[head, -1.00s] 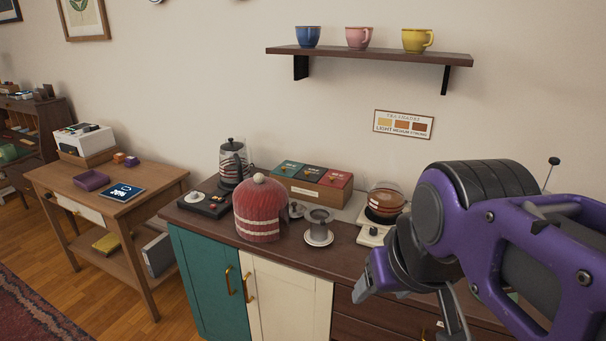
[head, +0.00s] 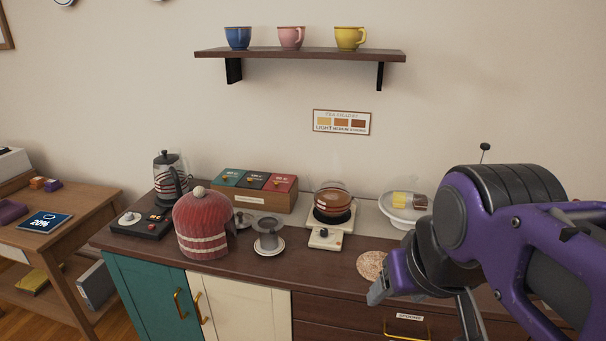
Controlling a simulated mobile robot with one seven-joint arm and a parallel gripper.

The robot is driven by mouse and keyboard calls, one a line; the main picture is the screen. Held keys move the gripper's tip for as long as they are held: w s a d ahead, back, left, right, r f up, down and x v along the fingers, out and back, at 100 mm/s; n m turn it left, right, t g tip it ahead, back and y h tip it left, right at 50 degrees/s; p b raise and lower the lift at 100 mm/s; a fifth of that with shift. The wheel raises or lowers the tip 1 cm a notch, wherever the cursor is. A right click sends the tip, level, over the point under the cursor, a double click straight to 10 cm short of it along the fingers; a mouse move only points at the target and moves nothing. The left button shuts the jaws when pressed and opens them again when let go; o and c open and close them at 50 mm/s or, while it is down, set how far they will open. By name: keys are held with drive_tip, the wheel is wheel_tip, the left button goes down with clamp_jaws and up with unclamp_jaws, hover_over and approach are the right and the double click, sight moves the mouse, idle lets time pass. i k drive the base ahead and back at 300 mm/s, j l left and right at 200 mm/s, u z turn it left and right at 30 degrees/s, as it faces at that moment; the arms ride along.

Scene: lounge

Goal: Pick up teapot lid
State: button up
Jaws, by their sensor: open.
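A small grey, knobbed piece that looks like the teapot lid (head: 242,219) sits on the counter, partly hidden behind the red knitted cosy (head: 202,226). I cannot tell for sure that it is the lid. A round glass teapot (head: 332,200) with amber contents stands on a cream warmer (head: 324,237) to the right. My gripper (head: 424,303) is open and empty at the lower right, in front of the counter's right part and well to the right of the lid.
A grey strainer cup (head: 268,236) on a white saucer stands right of the cosy. A tea box (head: 254,194) is behind. The kettle (head: 168,176) is at left. A cup shelf (head: 300,55) hangs above.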

sight(242, 221)
drive_tip(key=i+j+z, duration=0.1)
drive_tip(key=j, duration=0.3)
drive_tip(key=i+j, duration=0.2)
drive_tip(key=j, duration=0.2)
drive_tip(key=i+j+z, duration=0.15)
drive_tip(key=j, duration=0.25)
